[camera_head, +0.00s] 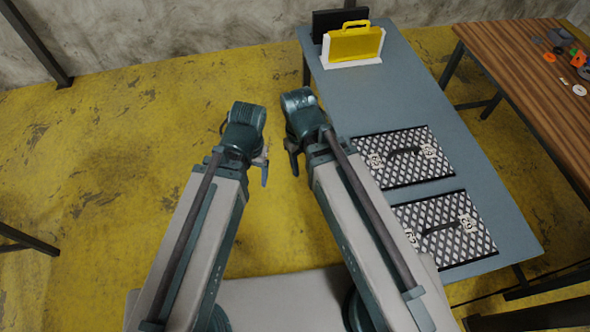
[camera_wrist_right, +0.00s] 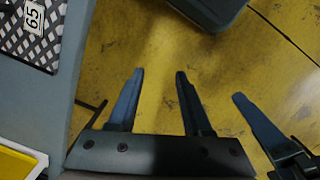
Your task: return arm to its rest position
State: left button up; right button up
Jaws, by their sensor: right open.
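My right gripper (camera_wrist_right: 158,98) is open and empty in the right wrist view, its two dark fingers apart over the yellow floor. In the head view my right arm reaches forward left of the grey-blue table, and its gripper (camera_head: 292,160) hangs below the wrist, partly hidden. My left arm lies beside it on the left. Its gripper (camera_head: 264,172) shows only in part in the head view. One dark finger of the left gripper (camera_wrist_right: 258,122) shows at the right of the right wrist view. Its opening cannot be told.
A wooden table (camera_head: 520,75) with small parts stands right.

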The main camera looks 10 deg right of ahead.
jog(key=shift+s+a+m+h, duration=0.15)
jog(key=shift+s+a+m, duration=0.2)
jog(key=shift+s+a, duration=0.25)
jog(key=shift+s+a+m+h, duration=0.15)
jog(key=shift+s+a+m, duration=0.2)
jog(key=shift+a, duration=0.3)
